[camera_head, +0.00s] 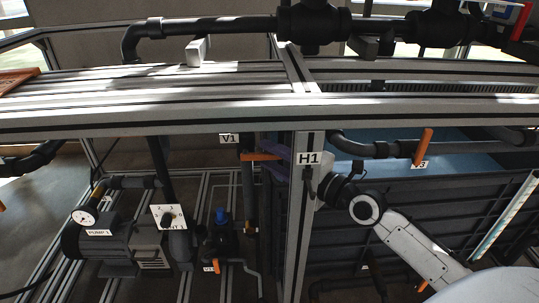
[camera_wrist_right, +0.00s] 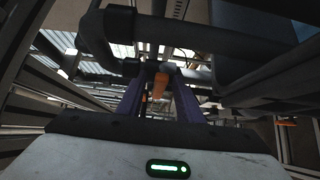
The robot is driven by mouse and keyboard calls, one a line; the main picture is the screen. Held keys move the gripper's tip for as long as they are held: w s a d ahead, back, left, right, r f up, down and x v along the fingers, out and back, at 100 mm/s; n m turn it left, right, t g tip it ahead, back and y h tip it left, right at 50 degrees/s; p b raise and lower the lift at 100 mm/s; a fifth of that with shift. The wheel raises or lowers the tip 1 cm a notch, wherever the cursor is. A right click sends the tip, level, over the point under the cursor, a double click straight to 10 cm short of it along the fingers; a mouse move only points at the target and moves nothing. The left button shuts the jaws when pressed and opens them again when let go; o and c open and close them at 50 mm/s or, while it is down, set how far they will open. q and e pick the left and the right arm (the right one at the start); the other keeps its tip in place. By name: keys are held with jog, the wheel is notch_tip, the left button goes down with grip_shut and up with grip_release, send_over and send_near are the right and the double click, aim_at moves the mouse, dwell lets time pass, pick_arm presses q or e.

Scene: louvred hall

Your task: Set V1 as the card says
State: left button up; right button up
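The V1 label (camera_head: 228,138) hangs below the frame's front beam, left of the H1 post. Valve V1's orange lever (camera_head: 262,157) lies roughly level in the head view beside that label. My right gripper (camera_head: 274,147) has purple fingers and reaches from behind the H1 post to the lever; the post hides part of it. In the right wrist view, the orange lever (camera_wrist_right: 160,85) lies between the two spread purple fingers (camera_wrist_right: 158,100), with gaps on both sides. My left gripper is out of view. I cannot make out a card with a setting.
The H1 post (camera_head: 307,159) and front beam (camera_head: 200,117) stand close to my right arm. A pump (camera_head: 110,245) with gauge and a dial plate (camera_head: 168,217) sit lower left.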

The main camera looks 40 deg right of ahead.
jog(key=shift+w+a, duration=0.1)
jog(key=shift+w, duration=0.25)
grip_shut()
